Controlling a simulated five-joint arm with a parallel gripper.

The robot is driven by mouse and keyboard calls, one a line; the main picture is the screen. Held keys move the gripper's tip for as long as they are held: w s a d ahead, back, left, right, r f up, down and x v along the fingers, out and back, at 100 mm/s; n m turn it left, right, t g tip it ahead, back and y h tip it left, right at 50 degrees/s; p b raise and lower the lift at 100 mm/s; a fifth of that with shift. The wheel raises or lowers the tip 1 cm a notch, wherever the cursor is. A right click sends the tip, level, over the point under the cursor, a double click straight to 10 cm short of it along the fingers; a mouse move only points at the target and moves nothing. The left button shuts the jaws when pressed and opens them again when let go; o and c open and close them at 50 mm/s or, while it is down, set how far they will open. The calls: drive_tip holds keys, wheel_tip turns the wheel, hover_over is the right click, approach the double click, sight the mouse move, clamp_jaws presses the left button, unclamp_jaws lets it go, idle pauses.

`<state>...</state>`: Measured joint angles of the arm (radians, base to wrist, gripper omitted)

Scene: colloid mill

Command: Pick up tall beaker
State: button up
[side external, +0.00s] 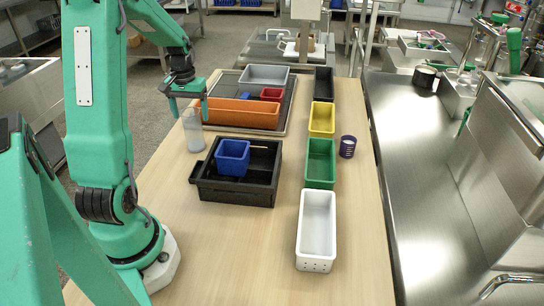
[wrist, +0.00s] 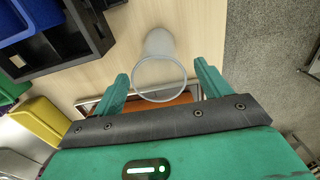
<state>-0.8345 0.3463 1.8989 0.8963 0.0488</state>
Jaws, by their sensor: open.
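The tall beaker (side external: 193,134) is a translucent, whitish cylinder. It stands upright on the wooden table, left of the black crate. In the wrist view, the beaker (wrist: 160,47) shows its round open rim near the middle. My gripper (side external: 188,108) is open and empty, pointing down at the top of the beaker. In the wrist view, the fingers of my gripper (wrist: 163,78) are spread to the left and right of the rim, with a gap on each side. I cannot tell how far the fingertips are above or below the rim.
A black crate (side external: 208,190) holding a blue bin (side external: 233,157) stands right of the beaker. An orange bin (side external: 240,113) lies behind it in a tray. Yellow (side external: 322,118), green (side external: 320,162) and white bins (side external: 316,225) and a purple cup (side external: 348,146) stand farther right. The front table is clear.

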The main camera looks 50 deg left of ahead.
sight(192, 121)
drive_tip(key=shift+f, duration=1.85)
drive_tip(key=c, duration=1.1)
